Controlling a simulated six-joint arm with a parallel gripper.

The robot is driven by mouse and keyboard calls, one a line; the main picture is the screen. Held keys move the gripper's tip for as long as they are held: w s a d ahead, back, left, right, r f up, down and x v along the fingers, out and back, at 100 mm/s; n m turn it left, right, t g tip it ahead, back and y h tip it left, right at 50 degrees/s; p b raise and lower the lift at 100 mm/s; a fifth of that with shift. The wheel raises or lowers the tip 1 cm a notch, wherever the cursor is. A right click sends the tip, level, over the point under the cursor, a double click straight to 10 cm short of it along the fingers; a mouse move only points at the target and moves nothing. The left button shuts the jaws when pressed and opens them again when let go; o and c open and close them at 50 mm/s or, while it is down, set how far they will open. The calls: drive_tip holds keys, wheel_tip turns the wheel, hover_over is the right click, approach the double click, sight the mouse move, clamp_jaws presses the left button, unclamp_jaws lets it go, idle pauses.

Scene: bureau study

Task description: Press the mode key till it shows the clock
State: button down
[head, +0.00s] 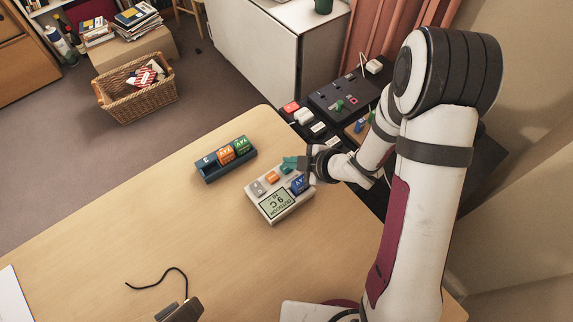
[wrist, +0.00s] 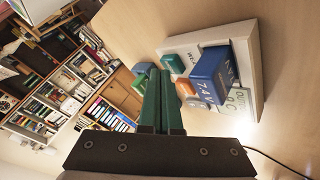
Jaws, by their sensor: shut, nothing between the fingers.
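A cream device (head: 279,215) lies on the desk, its screen (head: 277,204) upside down in the head view. The screen shows a large "9 C" with small text that looks like "OUTDOOR"; I see no clock on it. Along the device are a grey key (head: 258,188), an orange key (head: 272,177) and a teal key (head: 286,169); their labels are too small to read. A blue block (wrist: 212,75) marked 7.4V stands in the device. My gripper (wrist: 161,75) is shut and empty, its green fingertips close to the teal key (wrist: 176,62); I cannot tell whether they touch.
A dark blue holder (head: 211,174) with an orange block (head: 226,154) and a green block (head: 242,145) stands left of the device. A black cord (head: 160,275) lies on the desk's front part. A dark side surface with a black panel (head: 335,98) stands behind the desk.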

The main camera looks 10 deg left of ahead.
drive_tip(key=shift+f, duration=0.4)
idle(0.3)
drive_tip(key=shift+r, duration=0.95)
drive_tip(key=shift+r, duration=2.5)
